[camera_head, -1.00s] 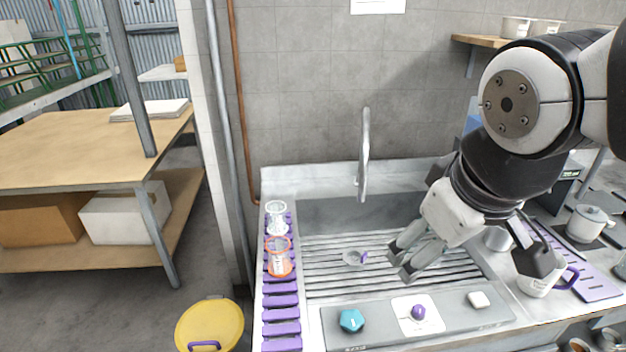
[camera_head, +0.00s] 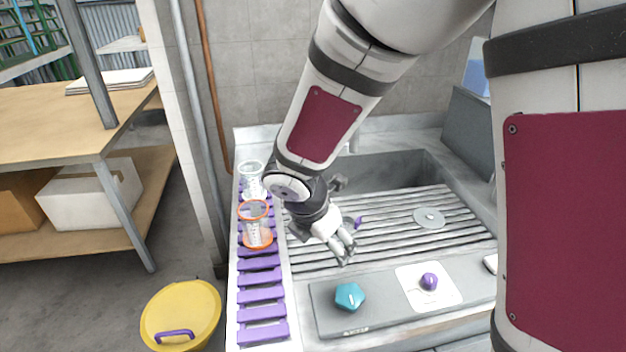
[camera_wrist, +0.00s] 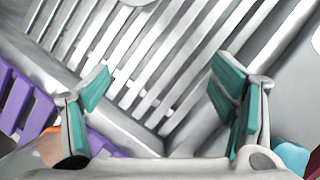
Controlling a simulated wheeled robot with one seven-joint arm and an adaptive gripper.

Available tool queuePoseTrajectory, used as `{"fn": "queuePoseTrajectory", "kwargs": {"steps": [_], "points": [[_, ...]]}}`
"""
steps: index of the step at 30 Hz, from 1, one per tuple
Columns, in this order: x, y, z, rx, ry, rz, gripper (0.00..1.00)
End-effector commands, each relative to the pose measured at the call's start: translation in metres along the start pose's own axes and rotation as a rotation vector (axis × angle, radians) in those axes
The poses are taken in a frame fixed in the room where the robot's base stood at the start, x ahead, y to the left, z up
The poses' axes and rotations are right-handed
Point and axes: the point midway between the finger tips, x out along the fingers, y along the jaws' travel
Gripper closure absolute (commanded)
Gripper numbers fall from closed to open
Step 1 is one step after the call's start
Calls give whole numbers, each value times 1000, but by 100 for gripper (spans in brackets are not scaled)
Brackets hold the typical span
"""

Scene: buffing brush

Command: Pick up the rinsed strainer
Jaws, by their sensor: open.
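A small strainer with a purple handle (camera_head: 358,222) lies on the slatted metal drainer (camera_head: 400,237) in the head view, just behind my gripper. Its round bowl is partly hidden by the gripper. My gripper (camera_head: 346,252) is open and empty, above the front left part of the drainer. In the wrist view the open fingers (camera_wrist: 160,85) have bare slats and the drainer's edge between them. I cannot identify the strainer surely in the wrist view; a pale round edge (camera_wrist: 130,3) is cut off at the top.
A purple slatted rack (camera_head: 262,289) on the left bears a clear orange-rimmed cup (camera_head: 257,227) and a clear white-rimmed cup (camera_head: 251,178). A flat round disc (camera_head: 430,217) lies on the drainer.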

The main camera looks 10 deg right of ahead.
Motion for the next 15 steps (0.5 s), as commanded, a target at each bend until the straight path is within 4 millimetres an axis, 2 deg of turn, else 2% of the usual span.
{"fn": "queuePoseTrajectory", "kwargs": {"steps": [1,3,7,15], "points": [[12,5,-7,-55,2,-4,21],[20,8,-12,-110,4,-5,21],[27,11,-12,-151,5,-5,21],[43,16,28,-148,5,-6,21]]}}
